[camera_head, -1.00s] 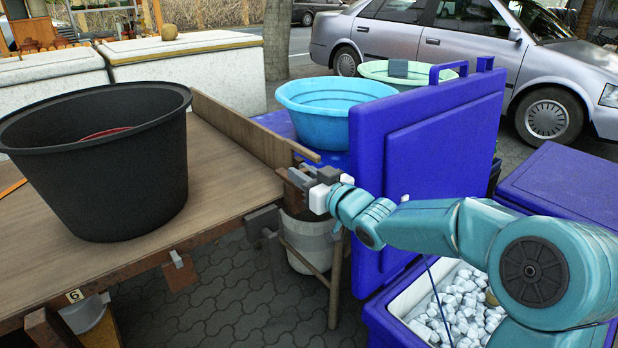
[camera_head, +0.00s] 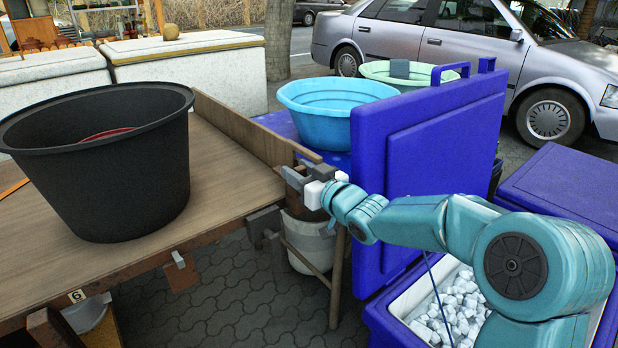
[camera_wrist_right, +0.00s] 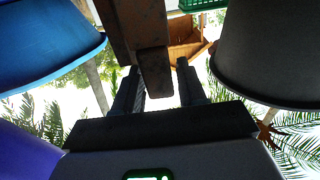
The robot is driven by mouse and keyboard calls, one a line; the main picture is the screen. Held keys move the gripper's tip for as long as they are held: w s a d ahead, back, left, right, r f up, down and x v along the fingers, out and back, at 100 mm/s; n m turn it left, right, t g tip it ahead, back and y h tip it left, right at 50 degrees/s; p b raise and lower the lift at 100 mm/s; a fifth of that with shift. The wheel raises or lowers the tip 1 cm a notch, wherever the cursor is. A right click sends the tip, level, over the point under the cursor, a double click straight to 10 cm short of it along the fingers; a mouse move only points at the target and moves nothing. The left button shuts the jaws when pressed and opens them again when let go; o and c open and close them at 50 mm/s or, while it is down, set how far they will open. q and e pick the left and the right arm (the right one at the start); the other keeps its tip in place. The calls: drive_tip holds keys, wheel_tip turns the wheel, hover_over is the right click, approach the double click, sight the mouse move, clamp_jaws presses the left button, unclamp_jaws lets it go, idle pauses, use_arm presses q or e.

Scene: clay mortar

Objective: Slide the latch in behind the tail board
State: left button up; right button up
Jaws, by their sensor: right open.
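The tail board (camera_head: 240,128) is a long wooden plank standing on edge along the right side of the wooden table. My right gripper (camera_head: 293,171) is at the board's near end, with its grey fingers apart. In the right wrist view, a brown block (camera_wrist_right: 155,75), which looks like the latch, hangs between the open fingertips (camera_wrist_right: 160,85). Gaps show on both sides of it. A wider rusty brown piece (camera_wrist_right: 137,22) is above it in that view. In the head view the fingers partly hide the latch. My left gripper is not in view.
A large black tub (camera_head: 100,165) stands on the table (camera_head: 225,190). A blue basin (camera_head: 335,112) is behind the gripper. The upright blue lid (camera_head: 425,160) of a cooler with ice (camera_head: 455,305) is close right of it. A white bucket (camera_head: 308,245) is below.

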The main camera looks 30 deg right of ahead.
drive_tip(key=s+d+p, duration=0.1)
drive_tip(key=s+p, duration=0.1)
drive_tip(key=s, duration=1.4)
drive_tip(key=w+a+f+m+g+y, duration=0.15)
drive_tip(key=a+f+g, duration=0.25)
drive_tip(key=a+f, duration=0.7)
drive_tip(key=w+a+f+g+y, duration=0.1)
drive_tip(key=a+f+g+y, duration=0.2)
drive_tip(key=a+f, duration=0.8)
drive_tip(key=s+a+f+m+g+h, duration=0.1)
drive_tip(key=s+f+g, duration=0.4)
drive_tip(key=s+f, duration=0.5)
drive_tip(key=s+a+f+m+g+h, duration=0.15)
drive_tip(key=s+f+g, duration=0.35)
drive_tip(key=s+f, duration=0.5)
wheel_tip(320, 180, up, 25)
drive_tip(key=n+p, duration=0.1)
drive_tip(key=p, duration=2.6)
drive_tip(key=shift+w+d+g+y, duration=0.2)
drive_tip(key=shift+w+g+y, duration=0.1)
drive_tip(key=shift+w+y, duration=0.15)
